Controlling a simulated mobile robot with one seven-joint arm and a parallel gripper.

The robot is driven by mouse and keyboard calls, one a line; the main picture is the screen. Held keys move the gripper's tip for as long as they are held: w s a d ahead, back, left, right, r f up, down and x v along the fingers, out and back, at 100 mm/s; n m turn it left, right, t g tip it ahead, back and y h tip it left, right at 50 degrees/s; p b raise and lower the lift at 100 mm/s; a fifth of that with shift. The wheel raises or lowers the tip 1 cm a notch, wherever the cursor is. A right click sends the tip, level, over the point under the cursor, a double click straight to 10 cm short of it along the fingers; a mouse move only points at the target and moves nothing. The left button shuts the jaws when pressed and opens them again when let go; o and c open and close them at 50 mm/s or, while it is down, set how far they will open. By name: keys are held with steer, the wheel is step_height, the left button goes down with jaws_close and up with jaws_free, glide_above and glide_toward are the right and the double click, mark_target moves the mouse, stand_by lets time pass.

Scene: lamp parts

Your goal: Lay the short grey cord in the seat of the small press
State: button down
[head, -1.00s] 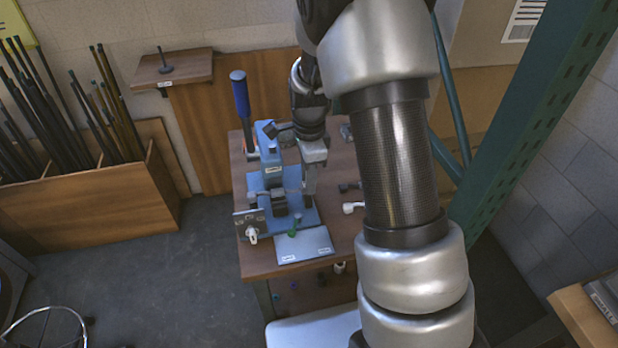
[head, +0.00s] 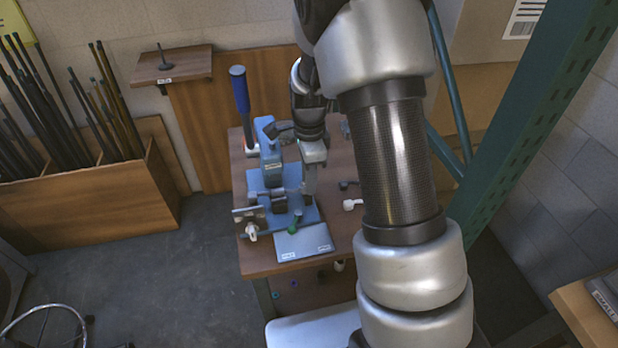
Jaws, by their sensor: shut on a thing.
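The small press (head: 270,165) is blue, with a tall blue-handled lever, and stands on the wooden table in the head view. My gripper (head: 307,200) points down just right of the press, low over the right part of its blue base. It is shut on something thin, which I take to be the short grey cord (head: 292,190). A faint light-grey line runs left from the fingers toward the press's middle. The cord is too small to see clearly, and I cannot tell whether it touches the seat. The seat is partly hidden by the press's own dark parts.
A grey-blue plate (head: 304,244) lies in front of the press, with a green-topped piece (head: 296,226) at its back edge. A white fitting (head: 251,232) is at the front left. Small dark and white parts (head: 352,204) lie to the right. My arm hides the table's right side.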

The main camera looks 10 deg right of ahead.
steer(key=shift+f, duration=0.2)
steer(key=c, duration=1.5)
jaws_free()
steer(key=shift+o, duration=0.2)
step_height(320, 180, up, 18)
steer(key=p, duration=0.1)
steer(key=shift+f, duration=0.25)
